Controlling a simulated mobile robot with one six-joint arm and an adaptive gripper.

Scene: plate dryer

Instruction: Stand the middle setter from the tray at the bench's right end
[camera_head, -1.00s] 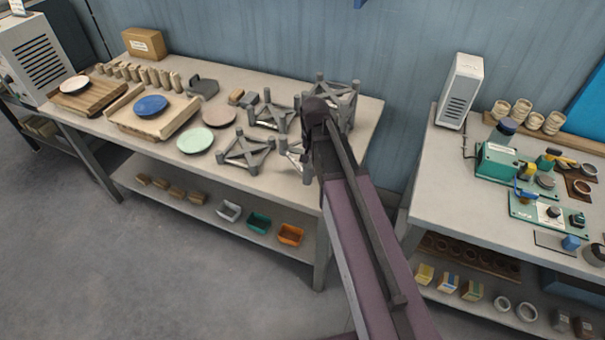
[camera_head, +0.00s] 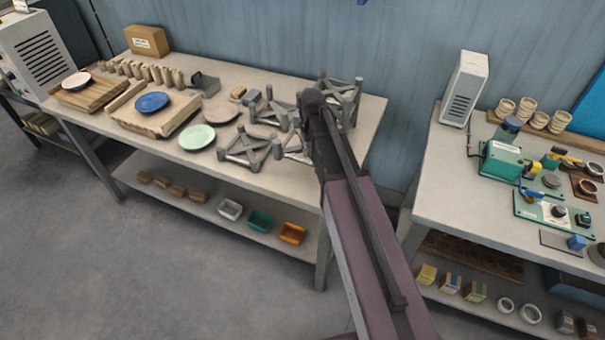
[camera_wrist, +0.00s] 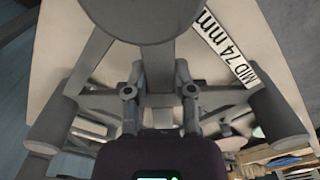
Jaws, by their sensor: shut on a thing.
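My gripper (camera_wrist: 160,92) is shut on a strut of a grey setter (camera_wrist: 280,112), which fills the wrist view with its thick round legs. A white label (camera_wrist: 222,45) reading "MID 74 mm" shows beside it; I cannot tell what the label is fixed to. In the head view my gripper is over the right part of the left bench (camera_head: 225,85), its fingers hidden by my arm. Grey setters crowd around it: one behind at the right (camera_head: 340,97), one in front at the left (camera_head: 243,150), and others partly hidden. The tray is not clearly visible.
A green plate (camera_head: 197,137) and a pinkish plate (camera_head: 220,110) lie left of the setters. A blue plate (camera_head: 151,101) is on a wooden board farther left. The wall is close behind. A second bench (camera_head: 445,160) stands to the right across a gap.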

